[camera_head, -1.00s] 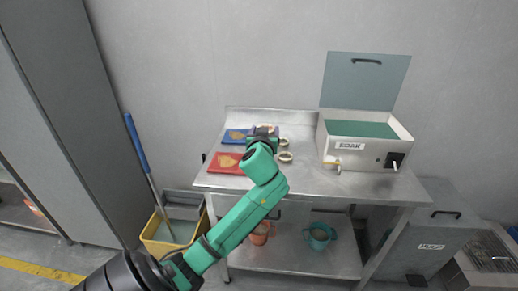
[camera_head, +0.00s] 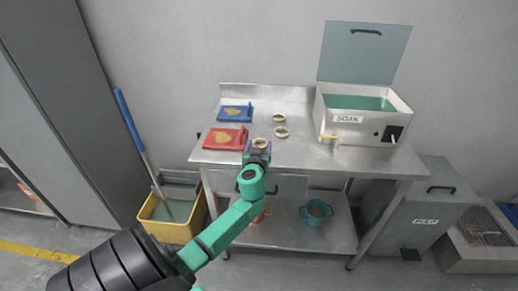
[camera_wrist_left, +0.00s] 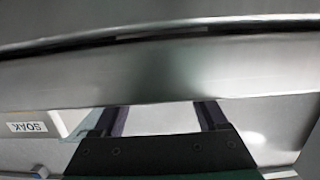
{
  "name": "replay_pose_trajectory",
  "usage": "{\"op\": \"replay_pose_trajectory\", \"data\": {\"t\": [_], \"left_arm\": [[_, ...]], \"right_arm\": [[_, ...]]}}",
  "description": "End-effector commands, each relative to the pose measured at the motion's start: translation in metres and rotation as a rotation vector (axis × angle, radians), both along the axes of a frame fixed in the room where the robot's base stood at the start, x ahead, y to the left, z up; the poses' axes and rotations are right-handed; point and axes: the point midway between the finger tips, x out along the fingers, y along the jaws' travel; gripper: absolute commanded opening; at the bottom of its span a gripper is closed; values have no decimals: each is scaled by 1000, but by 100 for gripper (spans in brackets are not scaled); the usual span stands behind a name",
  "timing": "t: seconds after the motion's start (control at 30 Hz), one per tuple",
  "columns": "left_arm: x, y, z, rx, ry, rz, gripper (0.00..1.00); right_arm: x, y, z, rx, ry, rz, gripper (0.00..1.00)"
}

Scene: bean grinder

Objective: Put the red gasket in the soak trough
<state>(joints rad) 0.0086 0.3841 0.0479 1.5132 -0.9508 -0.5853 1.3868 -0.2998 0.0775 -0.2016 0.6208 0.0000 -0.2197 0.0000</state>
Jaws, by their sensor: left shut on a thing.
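My left gripper (camera_head: 259,147) is shut on a small pinkish ring (camera_head: 262,142), above the front edge of the steel table. The ring looks like a gasket, but it is too small to tell its colour surely. In the left wrist view the two dark fingers of this gripper (camera_wrist_left: 157,115) show apart, and I cannot make out the ring between them. The soak trough (camera_head: 350,131) is a steel box marked SOAK, at the right of the table, with its lid (camera_head: 364,55) raised and greenish liquid inside. My right gripper is out of view.
Two pale rings (camera_head: 282,133) lie mid-table. A red tray (camera_head: 213,139) and a blue tray (camera_head: 228,110) stand at the left. The table (camera_head: 310,158) is bare between rings and trough.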

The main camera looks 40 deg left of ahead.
Motion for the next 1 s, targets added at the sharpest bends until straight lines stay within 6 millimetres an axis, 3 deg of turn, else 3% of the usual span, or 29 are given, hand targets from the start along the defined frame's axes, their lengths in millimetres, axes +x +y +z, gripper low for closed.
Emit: {"op": "replay_pose_trajectory", "data": {"t": [0.33, 0.37, 0.4, 0.43, 0.77, 1.0], "left_arm": [[0, 0, -3, 1, -2, 0, 22], [0, 0, -3, 1, -2, 1, 79], [0, 0, -2, 1, -2, 1, 94], [0, 0, -2, 1, -2, 1, 100], [0, 0, 5, 2, -1, 1, 100], [-32, -25, 5, -3, -1, -1, 100]], "right_arm": [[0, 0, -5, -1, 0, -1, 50], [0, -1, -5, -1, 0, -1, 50], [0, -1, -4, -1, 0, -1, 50], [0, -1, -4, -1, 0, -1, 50], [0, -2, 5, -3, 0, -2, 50], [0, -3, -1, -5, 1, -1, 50]]}}
